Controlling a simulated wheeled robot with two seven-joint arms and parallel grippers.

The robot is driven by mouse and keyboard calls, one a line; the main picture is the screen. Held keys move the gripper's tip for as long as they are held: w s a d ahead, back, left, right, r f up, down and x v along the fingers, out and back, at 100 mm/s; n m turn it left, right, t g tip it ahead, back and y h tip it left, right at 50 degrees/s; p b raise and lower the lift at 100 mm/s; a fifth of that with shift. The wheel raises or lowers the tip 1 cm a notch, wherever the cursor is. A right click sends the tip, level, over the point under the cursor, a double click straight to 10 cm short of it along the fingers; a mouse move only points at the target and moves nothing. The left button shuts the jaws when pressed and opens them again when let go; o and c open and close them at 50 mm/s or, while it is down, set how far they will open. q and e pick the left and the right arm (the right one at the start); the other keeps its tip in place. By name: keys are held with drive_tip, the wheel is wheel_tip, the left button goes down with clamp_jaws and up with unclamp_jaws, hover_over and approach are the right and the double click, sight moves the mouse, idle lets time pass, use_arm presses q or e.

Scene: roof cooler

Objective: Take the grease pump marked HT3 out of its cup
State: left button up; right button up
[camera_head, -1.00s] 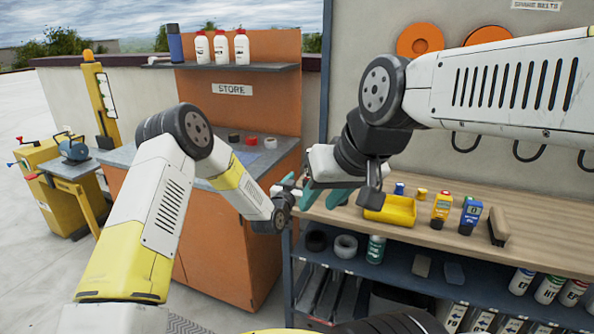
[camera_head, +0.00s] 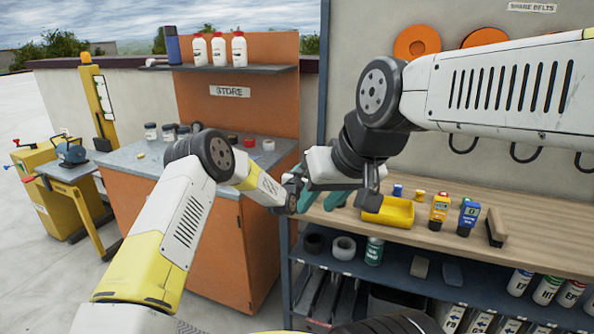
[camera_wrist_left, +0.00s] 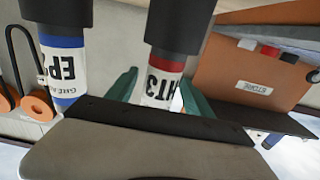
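In the left wrist view, which is upside down, the grease pump marked HT3 (camera_wrist_left: 158,86) has a white label and a red band. It stands in a black cup (camera_wrist_left: 178,25). The green fingers of my left gripper (camera_wrist_left: 160,90) are on either side of the pump and look open; whether they touch it is unclear. A pump marked EP2 (camera_wrist_left: 66,68), with a blue band, stands beside it in another black cup (camera_wrist_left: 62,12). In the head view the left fingertips and both pumps are hidden behind my right arm. My right gripper (camera_head: 320,193) has green fingers apart, with nothing seen between them.
A yellow tray (camera_head: 388,211), a yellow meter (camera_head: 439,210), a blue meter (camera_head: 467,217) and a brush (camera_head: 496,228) are on the wooden bench (camera_head: 550,240). The orange STORE cabinet (camera_head: 200,240) stands at the left. My right arm crosses close to my left wrist.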

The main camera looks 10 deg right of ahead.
use_arm(q)
clamp_jaws()
drive_tip(key=shift+r, duration=4.25)
drive_tip(key=shift+v, duration=2.5)
